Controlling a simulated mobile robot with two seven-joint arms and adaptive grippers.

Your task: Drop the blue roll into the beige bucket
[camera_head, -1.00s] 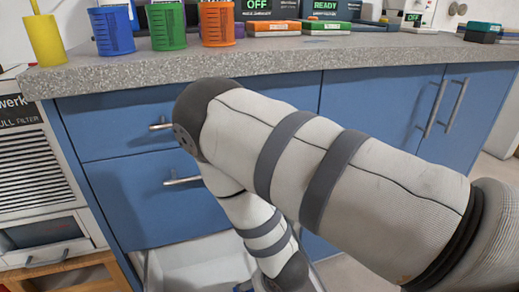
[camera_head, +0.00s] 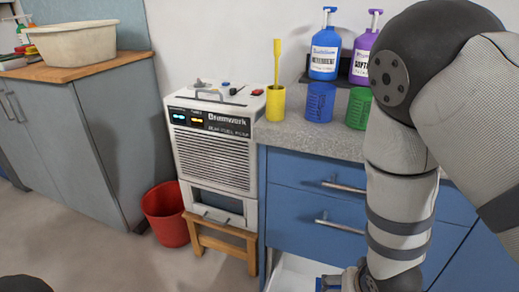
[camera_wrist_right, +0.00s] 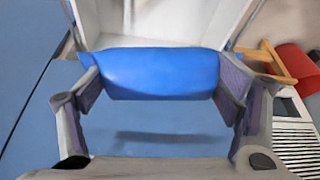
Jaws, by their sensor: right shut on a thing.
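The blue roll (camera_wrist_right: 160,73) spans the space between the fingers of my right gripper (camera_wrist_right: 160,85) in the right wrist view. The gripper is shut on it, one finger at each end. In the head view, the gripper is mostly cut off at the bottom edge, below my right arm. A wide beige tub (camera_head: 75,45), which looks like the beige bucket, stands on the wooden top of the grey cabinet at the far left, well away from the roll. Its inside bottom is hidden. My left gripper is not in view.
A red bucket (camera_head: 166,215) stands on the floor beside a white appliance (camera_head: 215,150) on a wooden stool (camera_head: 220,238). Blue drawers (camera_head: 312,190) and a grey counter (camera_head: 310,138) with bottles and cups are at right. A white open container (camera_wrist_right: 160,22) is close to the roll.

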